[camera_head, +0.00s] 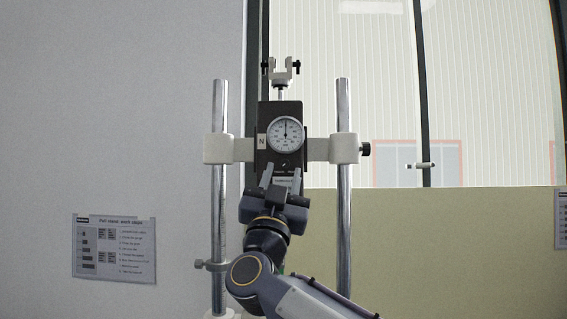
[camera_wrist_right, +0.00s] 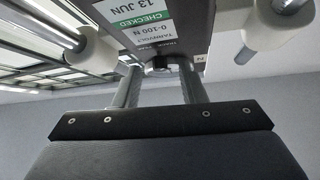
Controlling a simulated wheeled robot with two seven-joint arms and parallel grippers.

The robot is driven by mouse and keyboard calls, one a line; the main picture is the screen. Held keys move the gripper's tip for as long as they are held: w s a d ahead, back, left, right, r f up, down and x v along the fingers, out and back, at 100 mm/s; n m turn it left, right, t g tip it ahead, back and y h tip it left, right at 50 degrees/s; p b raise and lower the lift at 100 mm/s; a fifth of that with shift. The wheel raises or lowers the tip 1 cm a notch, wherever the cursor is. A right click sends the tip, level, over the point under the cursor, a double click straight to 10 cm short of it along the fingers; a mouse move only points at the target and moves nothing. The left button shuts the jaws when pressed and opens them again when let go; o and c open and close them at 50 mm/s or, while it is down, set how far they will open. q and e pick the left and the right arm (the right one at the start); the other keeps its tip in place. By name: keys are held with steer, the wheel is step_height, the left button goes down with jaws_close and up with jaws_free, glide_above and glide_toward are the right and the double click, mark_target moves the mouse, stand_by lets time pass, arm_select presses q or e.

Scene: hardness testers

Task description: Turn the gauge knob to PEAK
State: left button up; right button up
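The force gauge (camera_head: 267,113) is a dark box with a round white dial (camera_head: 285,134), held upright between two chrome posts. Its small dark knob (camera_head: 284,165) sits below the dial, with small lettering beneath it that I cannot read. My right gripper (camera_head: 282,176) is in front of the gauge's lower part, its two fingers apart. The knob (camera_wrist_right: 163,62) shows there between the far ends of the open fingers (camera_wrist_right: 161,78), and contact is not clear. My left gripper is out of view.
The left chrome post (camera_head: 219,105) and right chrome post (camera_head: 344,215) flank the gauge, joined to it by white clamps (camera_head: 228,148). A black clamp screw (camera_head: 366,149) juts out at right. An instruction sheet (camera_head: 114,248) hangs on the left wall.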

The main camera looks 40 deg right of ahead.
steer(key=shift+x, duration=0.85)
jaws_close()
steer(key=shift+n+t+y, duration=0.3)
steer(key=shift+n+t, duration=0.1)
steer(key=shift+n, duration=0.1)
steer(key=n+t+y, duration=0.2)
steer(key=n, duration=0.1)
steer(key=n+t+y, duration=0.1)
steer(key=n+y, duration=0.1)
steer(key=n, duration=0.1)
steer(key=n+t+y, duration=0.2)
steer(key=n, duration=0.1)
steer(key=shift+s+d+t+y, duration=0.2)
steer(key=shift+s+t+y, duration=0.1)
steer(key=shift+y, duration=0.1)
steer(key=shift+d+n+t+y+b, duration=0.1)
steer(key=shift+n+t+y+b, duration=0.6)
steer(key=shift+n+y, duration=2.05)
steer(key=shift+n, duration=0.45)
